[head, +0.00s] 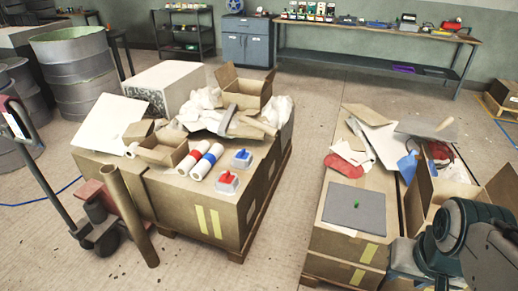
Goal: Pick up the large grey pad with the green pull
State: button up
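The large grey pad (340,212) lies flat on top of a cardboard box at the right of the head view. Its small green pull (357,204) stands up near the pad's middle. Nothing covers the pad. My arm shows at the lower right, beside the box and to the right of the pad. My gripper's fingers do not show in this view, so I see nothing of what they hold.
Behind the pad lie red pieces (344,165) and loose sheets. An open carton (456,190) stands right of it. Left, across a strip of bare floor, a large box (232,205) bears rolls and two small blocks with red and blue tops. A workbench (376,56) stands behind.

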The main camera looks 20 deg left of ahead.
aim_at(348, 206)
jog(key=k, duration=0.35)
jog(key=u, duration=1)
jog(key=i, duration=1.1)
jog(key=z, duration=0.65)
jog(key=i, duration=0.9)
jog(key=z, duration=0.7)
